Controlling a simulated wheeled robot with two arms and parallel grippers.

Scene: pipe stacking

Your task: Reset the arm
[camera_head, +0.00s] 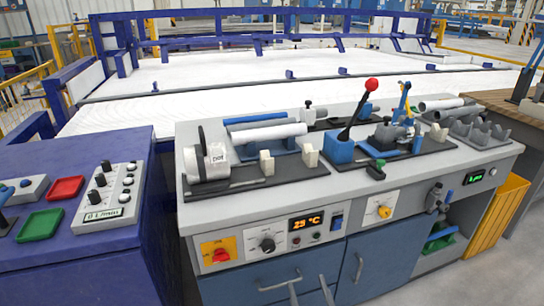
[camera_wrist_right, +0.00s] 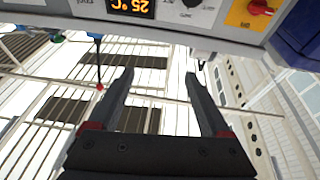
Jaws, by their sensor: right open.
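My right gripper (camera_head: 309,290) shows at the bottom edge of the head view as two thin grey fingertips in front of the blue cabinet doors. In the right wrist view its fingers (camera_wrist_right: 159,75) are spread apart with nothing between them. My left gripper is out of view. On the grey workbench (camera_head: 400,172), a blue pipe (camera_head: 257,118) and a white pipe (camera_head: 268,133) lie side by side at the left. Two light grey pipes (camera_head: 456,112) lie at the right, behind a dark grey cradle rack (camera_head: 480,130).
A red-knobbed lever (camera_head: 371,85) stands up mid-bench. The bench front has a temperature display (camera_head: 306,222), a red knob on a yellow plate (camera_head: 219,252) and cabinet handles (camera_head: 358,268). A blue console (camera_head: 80,245) stands left; a yellow bin (camera_head: 497,215) stands right.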

